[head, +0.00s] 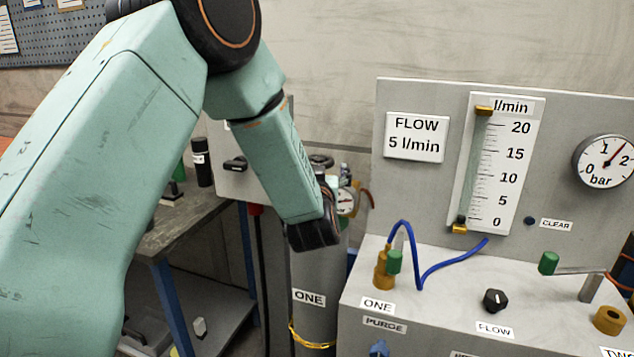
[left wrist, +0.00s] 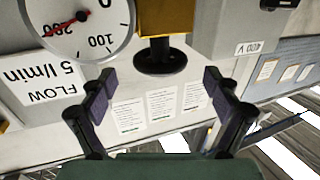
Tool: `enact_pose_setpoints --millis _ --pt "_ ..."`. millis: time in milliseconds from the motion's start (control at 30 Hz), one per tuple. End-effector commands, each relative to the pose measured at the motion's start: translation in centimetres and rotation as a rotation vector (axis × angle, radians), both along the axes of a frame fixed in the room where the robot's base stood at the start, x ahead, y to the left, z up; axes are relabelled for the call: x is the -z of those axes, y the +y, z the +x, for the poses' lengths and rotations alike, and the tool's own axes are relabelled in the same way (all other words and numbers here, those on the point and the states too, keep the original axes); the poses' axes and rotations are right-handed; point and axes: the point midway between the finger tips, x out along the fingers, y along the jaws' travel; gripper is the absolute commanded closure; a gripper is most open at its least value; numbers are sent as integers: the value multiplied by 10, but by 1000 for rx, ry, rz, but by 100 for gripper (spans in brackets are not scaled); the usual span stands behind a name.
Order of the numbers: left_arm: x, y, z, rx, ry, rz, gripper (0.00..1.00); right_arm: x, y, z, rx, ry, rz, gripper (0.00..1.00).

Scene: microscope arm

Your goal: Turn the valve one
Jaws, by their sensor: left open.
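The gas cylinder labelled ONE (head: 312,270) stands left of the panel bench, partly hidden by my left arm. Its dark handwheel (head: 320,160) shows just behind my wrist. In the left wrist view, upside down, a black round handwheel (left wrist: 160,62) sits on a brass-yellow body. My left gripper (left wrist: 158,84) is open and empty, with the handwheel ahead between its fingers; I see no contact. In the head view its fingers are hidden behind the wrist. A green-handled brass valve (head: 393,262) stands by another ONE label. My right gripper is not in view.
A pressure gauge (left wrist: 75,25) is close beside the handwheel. The panel (head: 455,85) holds a flow tube and a bar gauge (head: 603,160). A blue hose (head: 455,262) loops over the bench. A grey box (head: 240,175) and a workbench (head: 165,235) stand left.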

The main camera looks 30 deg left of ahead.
Motion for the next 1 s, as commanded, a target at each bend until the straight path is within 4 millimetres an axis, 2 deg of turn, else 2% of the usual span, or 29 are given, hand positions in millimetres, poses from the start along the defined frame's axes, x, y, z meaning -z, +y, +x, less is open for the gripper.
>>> enact_pose_setpoints --millis 200,400,600,1000 --pt "-1 -22 -35 2 1 3 11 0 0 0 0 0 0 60" --pt "0 -35 -56 1 0 2 11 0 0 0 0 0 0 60" --pt "0 -38 -64 -1 -1 1 11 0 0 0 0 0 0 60" --pt "-1 -38 -62 7 1 1 11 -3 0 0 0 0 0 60"
